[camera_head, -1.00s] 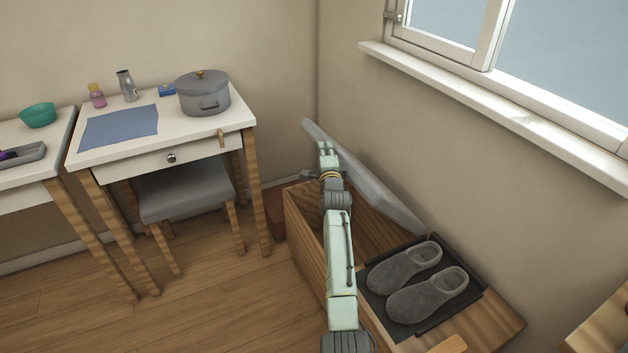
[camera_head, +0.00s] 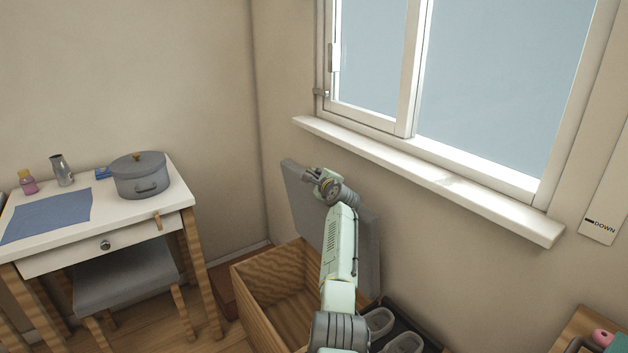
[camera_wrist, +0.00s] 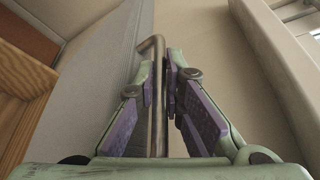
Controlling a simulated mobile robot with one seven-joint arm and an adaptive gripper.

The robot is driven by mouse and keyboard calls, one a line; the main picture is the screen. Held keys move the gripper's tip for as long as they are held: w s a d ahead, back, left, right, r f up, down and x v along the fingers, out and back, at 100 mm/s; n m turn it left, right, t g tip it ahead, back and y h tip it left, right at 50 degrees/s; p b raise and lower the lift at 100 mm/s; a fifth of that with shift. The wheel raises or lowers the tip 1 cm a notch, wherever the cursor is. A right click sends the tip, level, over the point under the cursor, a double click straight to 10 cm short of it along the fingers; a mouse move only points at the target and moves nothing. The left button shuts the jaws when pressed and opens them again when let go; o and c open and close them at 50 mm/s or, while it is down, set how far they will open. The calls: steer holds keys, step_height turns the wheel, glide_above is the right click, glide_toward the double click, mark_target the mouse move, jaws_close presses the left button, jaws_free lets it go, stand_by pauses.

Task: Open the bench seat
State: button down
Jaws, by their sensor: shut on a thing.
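The bench is a wooden box (camera_head: 262,295) with its grey seat lid (camera_head: 302,205) raised nearly upright near the wall, so the hollow inside shows. My gripper (camera_head: 322,184) is at the upper part of the lid, and my arm covers its middle. In the wrist view my gripper (camera_wrist: 162,90) is shut on a thin bronze handle (camera_wrist: 157,105) that runs between its purple-padded fingers. The lid's grey face (camera_wrist: 105,70) lies to the left of the fingers there.
Grey slippers (camera_head: 402,343) lie on a dark tray right of the open box. A window sill (camera_head: 430,180) juts out above the lid. A white table (camera_head: 95,235) with a grey pot (camera_head: 140,178) and a stool (camera_head: 125,278) stand at left.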

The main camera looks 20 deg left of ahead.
steer(key=shift+r, duration=0.15)
steer(key=c, duration=2)
jaws_free()
steer(key=shift+a, duration=0.1)
steer(key=shift+o, duration=0.2)
steer(key=shift+s, duration=0.1)
steer(key=v, duration=1.2)
